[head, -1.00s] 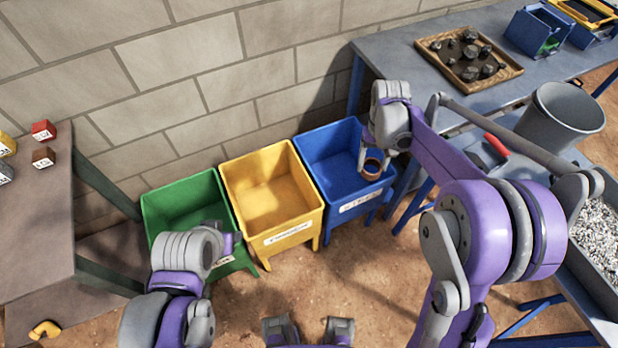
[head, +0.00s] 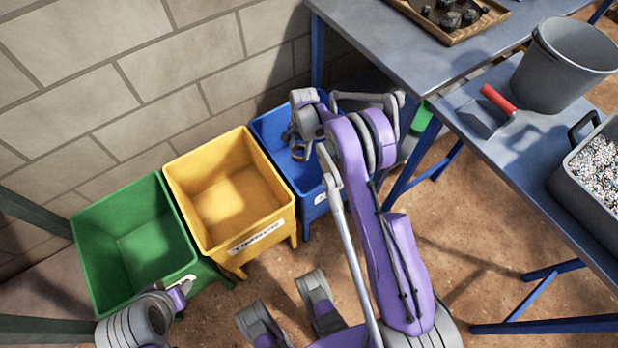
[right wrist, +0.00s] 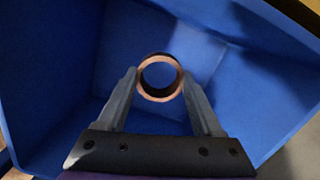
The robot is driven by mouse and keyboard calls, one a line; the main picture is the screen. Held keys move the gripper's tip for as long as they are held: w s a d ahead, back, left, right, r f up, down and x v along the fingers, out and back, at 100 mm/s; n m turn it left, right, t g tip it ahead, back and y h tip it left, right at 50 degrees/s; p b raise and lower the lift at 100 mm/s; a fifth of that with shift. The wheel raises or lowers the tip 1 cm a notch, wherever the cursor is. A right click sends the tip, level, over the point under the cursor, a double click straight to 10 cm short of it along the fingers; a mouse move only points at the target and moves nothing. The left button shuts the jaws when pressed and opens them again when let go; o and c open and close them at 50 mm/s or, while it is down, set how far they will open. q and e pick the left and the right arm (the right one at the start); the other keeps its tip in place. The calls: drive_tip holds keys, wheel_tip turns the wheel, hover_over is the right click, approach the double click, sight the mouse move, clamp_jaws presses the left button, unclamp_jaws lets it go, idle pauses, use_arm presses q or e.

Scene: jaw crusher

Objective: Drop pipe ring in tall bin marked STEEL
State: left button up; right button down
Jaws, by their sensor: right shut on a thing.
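The pipe ring (right wrist: 160,97), a short coppery-brown tube, is pinched between the two fingers of my right gripper (right wrist: 160,86). In the right wrist view it hangs over the inside of the blue bin (right wrist: 55,70), with blue walls and floor around it. In the head view my right gripper (head: 299,138) is over the blue bin (head: 268,124), and my arm hides much of that bin. The bin's white label is mostly covered and I cannot read it. My left gripper (head: 180,293) is low at the left by the green bin; its jaws are unclear.
The yellow bin (head: 181,172), labelled TIMBER, stands left of the blue bin, and the green bin (head: 92,218) left of that. A bench (head: 400,50) with a wooden tray (head: 470,35) is behind. A lower table (head: 545,150) holds a grey bucket (head: 562,70) and a red-handled tool (head: 497,98).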

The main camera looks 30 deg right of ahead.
drive_tip(key=d+f+m+b, duration=0.1)
drive_tip(key=f, duration=0.3)
drive_tip(key=f+m+b, duration=0.1)
drive_tip(key=f, duration=0.4)
drive_tip(key=w+d+f+m+b, duration=0.1)
drive_tip(key=f, duration=0.3)
drive_tip(key=shift+d+f, duration=0.3)
drive_tip(key=shift+f+b, duration=0.6)
drive_tip(key=shift+f, duration=1.7)
use_arm(q)
wheel_tip(320, 180, down, 6)
drive_tip(key=shift+w+f, duration=0.2)
drive_tip(key=shift+w, duration=0.1)
drive_tip(key=shift+f, duration=0.1)
use_arm(e)
drive_tip(key=shift+f, duration=0.2)
drive_tip(key=shift+c, duration=0.2)
unclamp_jaws()
use_arm(q)
drive_tip(key=shift+f, duration=0.15)
use_arm(e)
drive_tip(key=shift+r, duration=0.1)
